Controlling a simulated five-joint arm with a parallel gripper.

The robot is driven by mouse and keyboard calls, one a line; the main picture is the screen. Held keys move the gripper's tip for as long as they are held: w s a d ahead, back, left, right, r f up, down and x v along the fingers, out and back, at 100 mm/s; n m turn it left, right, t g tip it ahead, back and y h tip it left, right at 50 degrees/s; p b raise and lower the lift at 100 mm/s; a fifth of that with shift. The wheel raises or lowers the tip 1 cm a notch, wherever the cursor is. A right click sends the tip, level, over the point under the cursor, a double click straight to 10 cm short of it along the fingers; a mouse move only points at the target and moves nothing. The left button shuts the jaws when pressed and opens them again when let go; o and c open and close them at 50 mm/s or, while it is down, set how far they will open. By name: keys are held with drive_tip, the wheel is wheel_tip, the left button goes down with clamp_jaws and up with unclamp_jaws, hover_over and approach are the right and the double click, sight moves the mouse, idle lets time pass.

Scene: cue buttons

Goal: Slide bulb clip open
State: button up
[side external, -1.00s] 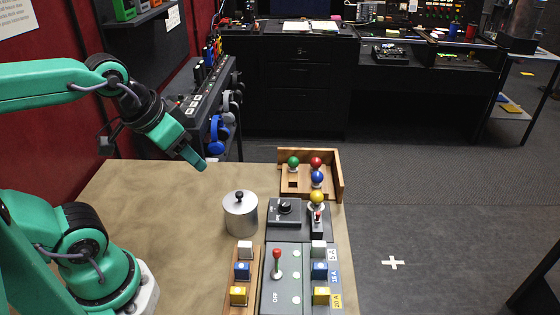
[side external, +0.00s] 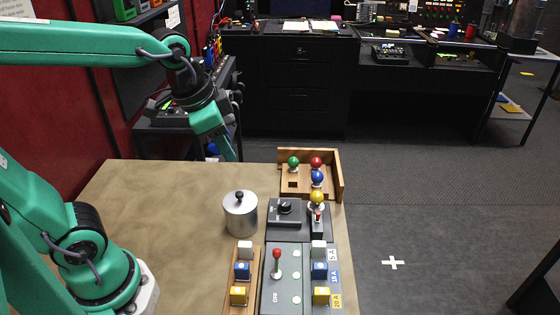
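A yellow bulb (side external: 316,198) sits upright in the black bulb holder (side external: 318,228) at the right edge of the table. A small red part (side external: 318,217) shows on the holder just below the bulb; whether the clip is open or closed is too small to tell. My gripper (side external: 231,154) is in the air near the table's back edge, left of and behind the holder, pointing down. It is well apart from the holder and nothing shows in it. Its finger gap cannot be made out.
A wooden tray (side external: 338,178) behind the holder carries green, red and blue bulbs. A black knob box (side external: 285,212) stands left of the holder, beside a metal canister (side external: 240,214). A red-knobbed lever (side external: 277,255) and coloured buttons are in front. The table's left (side external: 150,215) is clear.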

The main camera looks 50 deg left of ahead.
drive_tip(key=w+d+f+m+g, duration=0.2)
drive_tip(key=w+d+f+m, duration=0.1)
drive_tip(key=w+d+m, duration=0.4)
drive_tip(key=m+g, duration=0.2)
drive_tip(key=m, duration=0.4)
hover_over(318, 213)
wheel_tip(318, 213, down, 9)
drive_tip(key=shift+s+a+r, duration=0.1)
drive_tip(key=shift+a+r, duration=0.05)
drive_tip(key=shift+r, duration=0.05)
drive_tip(key=shift+d+f, duration=0.2)
drive_tip(key=shift+f, duration=0.05)
drive_tip(key=shift+f, duration=0.15)
drive_tip(key=shift+f, duration=3.75)
clamp_jaws()
